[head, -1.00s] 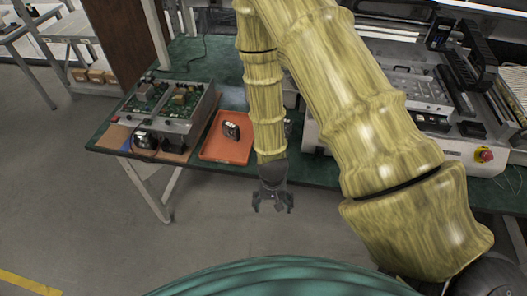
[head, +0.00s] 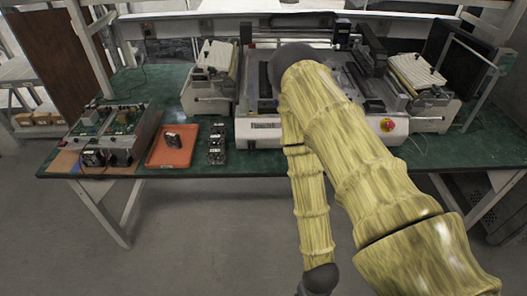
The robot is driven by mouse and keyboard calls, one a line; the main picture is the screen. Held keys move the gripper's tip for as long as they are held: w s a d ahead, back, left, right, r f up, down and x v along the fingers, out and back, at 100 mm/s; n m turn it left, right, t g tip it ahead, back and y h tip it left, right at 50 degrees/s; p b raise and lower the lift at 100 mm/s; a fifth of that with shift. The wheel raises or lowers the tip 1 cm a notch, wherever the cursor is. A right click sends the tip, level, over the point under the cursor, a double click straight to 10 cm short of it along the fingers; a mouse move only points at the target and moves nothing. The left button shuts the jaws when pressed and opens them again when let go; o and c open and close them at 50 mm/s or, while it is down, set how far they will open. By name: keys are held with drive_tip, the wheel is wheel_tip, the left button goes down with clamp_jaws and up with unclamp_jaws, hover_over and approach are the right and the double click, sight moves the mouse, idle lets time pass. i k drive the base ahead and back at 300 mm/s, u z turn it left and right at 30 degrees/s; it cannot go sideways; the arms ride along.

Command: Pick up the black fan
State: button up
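A small black block-shaped object (head: 173,140), which may be the black fan, sits upright in the orange tray (head: 153,157) on the green table. Another dark, round-faced part (head: 93,158) stands at the table's left front, by the circuit-board unit. Dark parts (head: 217,146) also lie just right of the tray. I cannot tell for certain which is the fan. My gripper (head: 316,288) is at the bottom edge, in front of the table and well away from these objects. Its fingers are mostly cut off, so its opening is hidden.
The green table (head: 180,90) carries a metal unit with circuit boards (head: 118,131) at left. A large white machine (head: 262,130) with a red button (head: 387,125) fills the middle. My arm crosses in front of the machine. Grey floor (head: 210,235) lies open before the table.

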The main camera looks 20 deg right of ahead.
sight(222, 137)
drive_tip(key=z, duration=0.25)
drive_tip(key=k, duration=0.5)
drive_tip(key=u, duration=0.6)
drive_tip(key=i, duration=1.45)
drive_tip(key=z, duration=0.6)
drive_tip(key=i, duration=0.35)
drive_tip(key=z, duration=0.3)
